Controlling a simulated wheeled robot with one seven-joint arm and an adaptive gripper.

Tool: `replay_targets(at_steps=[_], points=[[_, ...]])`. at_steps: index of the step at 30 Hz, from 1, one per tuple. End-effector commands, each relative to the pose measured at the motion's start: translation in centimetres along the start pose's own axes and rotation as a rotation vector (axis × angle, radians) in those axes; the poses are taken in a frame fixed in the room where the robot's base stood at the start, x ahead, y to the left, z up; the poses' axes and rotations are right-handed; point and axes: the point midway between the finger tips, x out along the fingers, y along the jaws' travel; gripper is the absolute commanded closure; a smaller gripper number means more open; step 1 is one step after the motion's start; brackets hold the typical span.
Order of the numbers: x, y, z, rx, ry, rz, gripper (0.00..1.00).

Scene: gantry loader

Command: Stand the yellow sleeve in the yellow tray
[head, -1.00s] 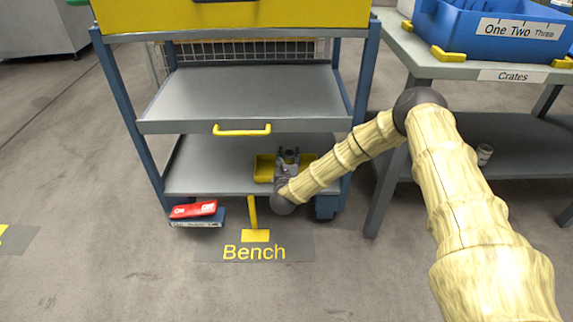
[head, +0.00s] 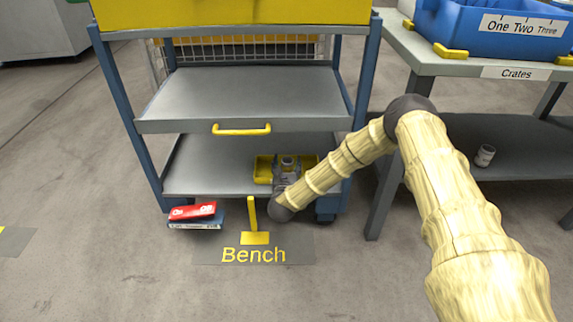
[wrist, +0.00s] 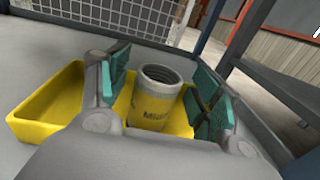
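The yellow sleeve (wrist: 154,104), a hollow cylinder with a grey threaded-looking top and a printed yellow band, stands upright in the yellow tray (wrist: 42,108). Its base is hidden behind my gripper. The tray (head: 262,169) is on the lower shelf of the trolley, and the sleeve's top (head: 287,160) shows there in the head view. My gripper (wrist: 160,82) is open, with teal finger pads on either side of the sleeve. A gap shows between the sleeve and the pads. In the head view my gripper (head: 286,176) is at the tray's near side.
The trolley's middle shelf (head: 245,95) with a yellow handle overhangs the lower shelf (head: 210,170). Blue posts (head: 130,130) stand at its corners. A red and a blue box (head: 195,212) lie on the floor at front left. A bench with blue crates (head: 490,30) stands at right.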

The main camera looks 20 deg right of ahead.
Motion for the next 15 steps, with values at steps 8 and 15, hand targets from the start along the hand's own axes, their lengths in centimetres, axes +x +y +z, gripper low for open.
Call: replay_targets(at_steps=[8, 15], points=[[0.0, 0.0, 0.4, 0.000, 0.000, 0.000, 0.36], [-3.2, 0.0, 0.5, 0.000, 0.003, 0.001, 0.36]])
